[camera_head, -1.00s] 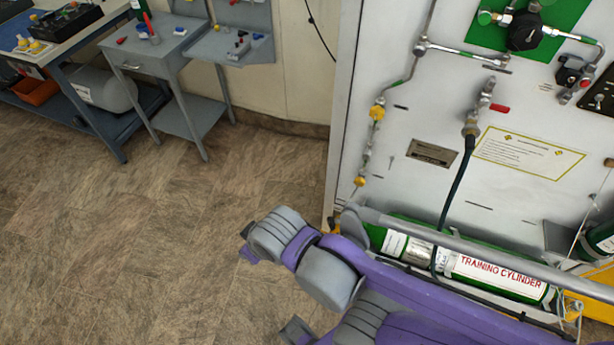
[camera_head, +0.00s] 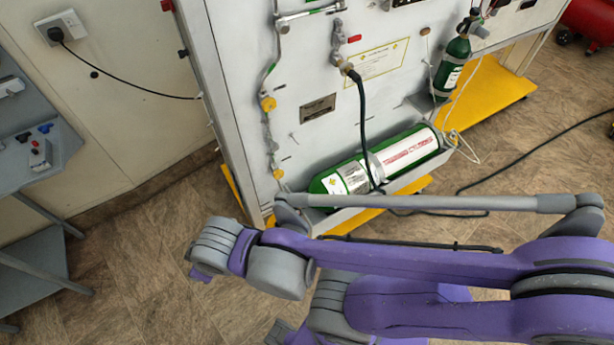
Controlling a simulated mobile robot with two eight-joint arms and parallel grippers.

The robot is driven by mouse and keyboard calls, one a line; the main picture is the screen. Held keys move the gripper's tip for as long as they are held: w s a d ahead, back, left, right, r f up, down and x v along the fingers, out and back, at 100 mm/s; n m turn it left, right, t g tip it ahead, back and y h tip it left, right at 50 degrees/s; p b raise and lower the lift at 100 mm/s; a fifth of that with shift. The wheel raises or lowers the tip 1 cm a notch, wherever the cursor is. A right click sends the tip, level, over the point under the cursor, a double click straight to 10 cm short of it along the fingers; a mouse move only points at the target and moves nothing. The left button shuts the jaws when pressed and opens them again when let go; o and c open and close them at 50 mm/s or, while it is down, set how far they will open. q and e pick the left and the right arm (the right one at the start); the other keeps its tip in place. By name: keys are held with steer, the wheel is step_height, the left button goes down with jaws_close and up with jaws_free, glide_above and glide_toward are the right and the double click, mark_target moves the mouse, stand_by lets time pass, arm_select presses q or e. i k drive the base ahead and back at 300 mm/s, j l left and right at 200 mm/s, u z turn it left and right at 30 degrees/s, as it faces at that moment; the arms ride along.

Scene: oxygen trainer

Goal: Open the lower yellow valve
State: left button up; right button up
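The lower yellow valve (camera_head: 278,174) is a small yellow knob on a thin pipe at the left side of the white trainer panel (camera_head: 305,80). The upper yellow valve (camera_head: 268,103) sits above it on the same pipe. My purple and grey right arm comes in from the right and crosses the lower part of the view. Its bent grey joint is below and left of the lower valve, clear of it in the picture. No fingertips of my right gripper show. My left gripper is out of view. Nothing touches either valve in sight.
A green training cylinder (camera_head: 385,162) lies on a ledge at the panel's foot, with a black hose (camera_head: 362,125) above it. A smaller green cylinder (camera_head: 453,65) stands to the right. A grey workbench (camera_head: 35,165) is at the left. Brown floor lies open between bench and panel.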

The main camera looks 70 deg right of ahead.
mark_target(278, 175)
steer(key=i+z, duration=0.1)
steer(key=z, duration=0.3)
steer(key=i+z, duration=0.1)
steer(key=z, duration=0.3)
steer(key=i+j+z, duration=0.1)
steer(key=z, duration=0.3)
steer(key=i+j+z, duration=0.1)
steer(key=z, duration=0.35)
steer(key=i+j+z, duration=0.15)
steer(key=z, duration=0.25)
steer(key=i+j+z, duration=0.15)
steer(key=z, duration=0.25)
steer(key=i+j+z, duration=0.1)
steer(key=j+z, duration=0.15)
steer(key=z, duration=0.15)
steer(key=i+j+z, duration=0.1)
steer(key=j+z, duration=0.3)
steer(key=l, duration=0.15)
